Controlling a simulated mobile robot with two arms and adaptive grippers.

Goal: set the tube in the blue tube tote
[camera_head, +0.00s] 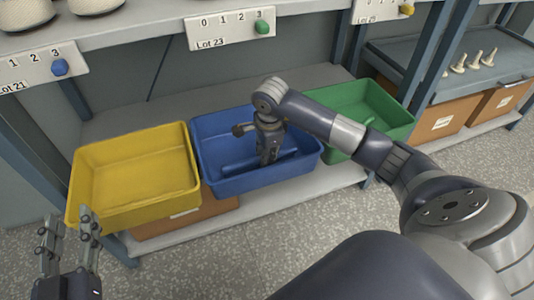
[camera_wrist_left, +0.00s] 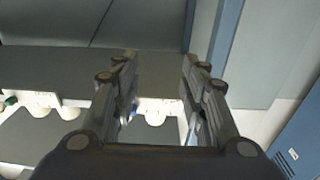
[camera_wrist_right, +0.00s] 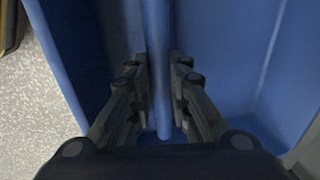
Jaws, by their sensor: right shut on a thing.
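The blue tube tote (camera_head: 275,180) stands on the lower shelf between a yellow and a green tote. The tube (camera_wrist_right: 158,50) is long, thin and blue, and in the right wrist view it runs between the right gripper's fingers. In the head view the tube (camera_head: 236,164) shows low inside the blue tote. My right gripper (camera_head: 266,161) reaches down into this tote and is shut on the tube. Whether the tube touches the tote's floor is hard to tell. My left gripper (camera_head: 68,222) is open and empty at the lower left, in front of the yellow tote.
A yellow tote (camera_head: 135,180) stands left of the blue one and a green tote (camera_head: 375,115) right of it. An upper shelf with a Lot 23 label (camera_head: 232,29) runs above them. Cardboard boxes (camera_head: 437,120) sit at the right. The speckled floor in front is clear.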

